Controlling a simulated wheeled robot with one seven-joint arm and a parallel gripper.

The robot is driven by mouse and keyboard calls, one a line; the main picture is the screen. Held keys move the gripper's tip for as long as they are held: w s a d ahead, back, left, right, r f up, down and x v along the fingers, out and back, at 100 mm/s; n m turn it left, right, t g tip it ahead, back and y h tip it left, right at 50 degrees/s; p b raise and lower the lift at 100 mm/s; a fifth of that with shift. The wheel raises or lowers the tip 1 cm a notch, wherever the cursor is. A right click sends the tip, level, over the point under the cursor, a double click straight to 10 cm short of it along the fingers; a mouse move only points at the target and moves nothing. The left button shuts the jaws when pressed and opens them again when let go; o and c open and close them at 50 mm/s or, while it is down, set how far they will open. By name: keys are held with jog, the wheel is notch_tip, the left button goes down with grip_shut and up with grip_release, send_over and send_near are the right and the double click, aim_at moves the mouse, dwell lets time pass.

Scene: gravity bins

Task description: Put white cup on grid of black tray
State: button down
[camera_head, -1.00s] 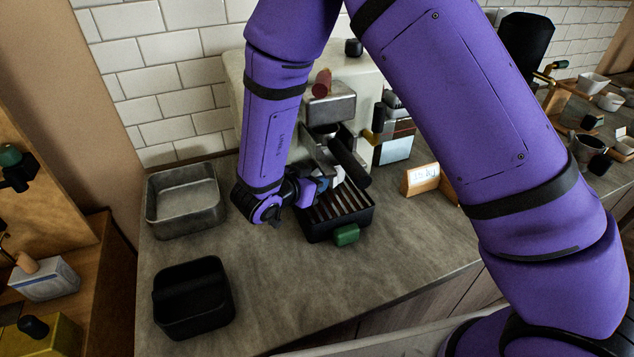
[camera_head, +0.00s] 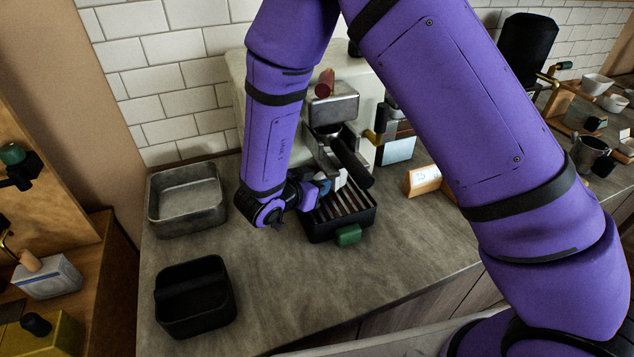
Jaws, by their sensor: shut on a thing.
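The black tray (camera_head: 324,232) with its slatted grid (camera_head: 352,204) stands under the machine's spout and has a green block on its front. My gripper (camera_head: 328,186) is at the left part of the grid, low over it. It is shut on the white cup (camera_head: 341,181), of which only a small pale part shows between the gripper and the black handle. The rest of the cup is hidden. I cannot tell whether its base touches the grid.
The espresso machine (camera_head: 333,107) with a black portafilter handle (camera_head: 352,162) stands close above the grid. A metal pan (camera_head: 186,222) and a black bin (camera_head: 193,328) stand to the left. A small wooden sign (camera_head: 424,180) is to the right. The counter in front is clear.

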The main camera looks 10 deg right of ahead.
jog(key=shift+f, duration=0.2)
jog(key=c, duration=0.8)
grip_release()
jog(key=shift+a, duration=0.1)
jog(key=v, duration=1)
jog(key=shift+s+a+r, duration=0.15)
jog(key=shift+s+a, duration=0.05)
